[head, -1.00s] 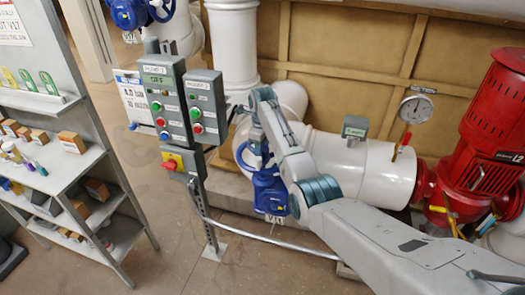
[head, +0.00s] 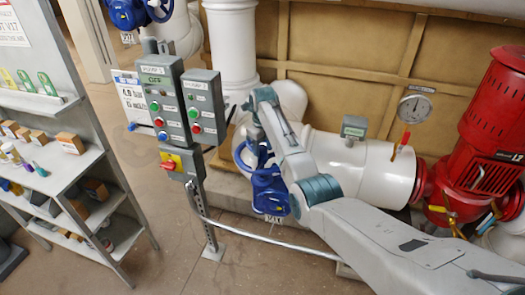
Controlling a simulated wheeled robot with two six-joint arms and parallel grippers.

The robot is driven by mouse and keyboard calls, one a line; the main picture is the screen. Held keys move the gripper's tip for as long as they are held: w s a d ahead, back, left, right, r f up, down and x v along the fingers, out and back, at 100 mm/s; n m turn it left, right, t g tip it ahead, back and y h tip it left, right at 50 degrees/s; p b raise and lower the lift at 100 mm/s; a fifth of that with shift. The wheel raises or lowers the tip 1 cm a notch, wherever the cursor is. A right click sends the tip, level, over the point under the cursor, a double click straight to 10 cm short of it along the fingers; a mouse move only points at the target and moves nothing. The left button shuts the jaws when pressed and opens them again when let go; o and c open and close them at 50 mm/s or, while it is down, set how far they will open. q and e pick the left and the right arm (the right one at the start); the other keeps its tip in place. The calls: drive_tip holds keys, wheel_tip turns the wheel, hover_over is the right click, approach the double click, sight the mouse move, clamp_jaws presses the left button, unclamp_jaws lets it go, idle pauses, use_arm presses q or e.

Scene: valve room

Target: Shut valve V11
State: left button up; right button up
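A blue valve (head: 269,192) sits on the white pipe, low behind my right arm. A small white tag (head: 273,218) hangs under it; its print is too small to read surely. Its blue handwheel (head: 239,157) faces left and is partly hidden by my arm. My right gripper (head: 241,121) is at the upper part of this wheel, just right of the pump control panel. Its fingers are small and partly hidden, so I cannot tell whether they grip or touch the rim. My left gripper is not in view.
The pump control panel (head: 164,105) stands on a post close left of my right gripper. A shelf (head: 55,165) with small boxes is at the left. A red pump (head: 490,130) and a gauge (head: 414,107) are at the right. Another blue valve (head: 127,13) is at the top.

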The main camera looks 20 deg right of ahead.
drive_tip(key=shift+s+a+f, duration=0.35)
drive_tip(key=shift+s+f, duration=0.1)
drive_tip(key=shift+f, duration=0.3)
drive_tip(key=shift+r, duration=0.1)
drive_tip(key=r, duration=0.6)
drive_tip(key=shift+w, duration=0.2)
drive_tip(key=shift+w+d+r, duration=0.1)
drive_tip(key=shift+r, duration=0.35)
